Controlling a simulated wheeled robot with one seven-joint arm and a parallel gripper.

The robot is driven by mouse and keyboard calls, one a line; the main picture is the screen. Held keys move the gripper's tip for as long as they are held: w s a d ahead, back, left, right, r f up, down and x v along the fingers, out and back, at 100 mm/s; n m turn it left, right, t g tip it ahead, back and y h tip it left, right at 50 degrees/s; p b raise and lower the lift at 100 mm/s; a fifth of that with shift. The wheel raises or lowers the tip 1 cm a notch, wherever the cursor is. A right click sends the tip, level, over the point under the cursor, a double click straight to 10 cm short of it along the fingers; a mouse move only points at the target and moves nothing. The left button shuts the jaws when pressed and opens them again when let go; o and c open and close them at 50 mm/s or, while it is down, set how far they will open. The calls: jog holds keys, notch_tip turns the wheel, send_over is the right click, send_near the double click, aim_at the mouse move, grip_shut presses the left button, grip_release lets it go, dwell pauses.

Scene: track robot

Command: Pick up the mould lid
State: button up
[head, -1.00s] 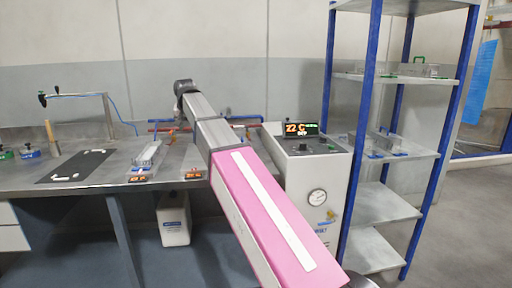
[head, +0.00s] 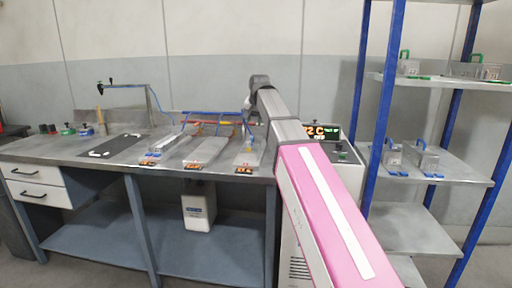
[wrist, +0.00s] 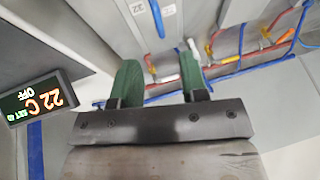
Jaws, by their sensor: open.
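My gripper (wrist: 161,78) shows in the wrist view with two green fingers apart and nothing between them. In the head view my arm reaches over the right end of the bench and its far end hides the fingers. Clear box-like pieces with blue handles (head: 393,155) (head: 428,158) stand on the middle shelf at right. Similar pieces with green handles (head: 408,66) (head: 490,72) stand on the shelf above. I cannot tell which piece, if any, is the mould lid. My gripper is well away from the shelves.
The steel bench (head: 90,157) carries a black mat (head: 108,146) and several flat plates (head: 206,150). Red and blue pipes (wrist: 240,60) run behind my fingers. A display unit (wrist: 42,101) reading 22 C, OFF is close at left in the wrist view. Blue shelf posts (head: 378,120) stand right of my arm.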

jog(key=x, duration=1)
jog(key=shift+w+d+r, duration=0.1)
grip_shut()
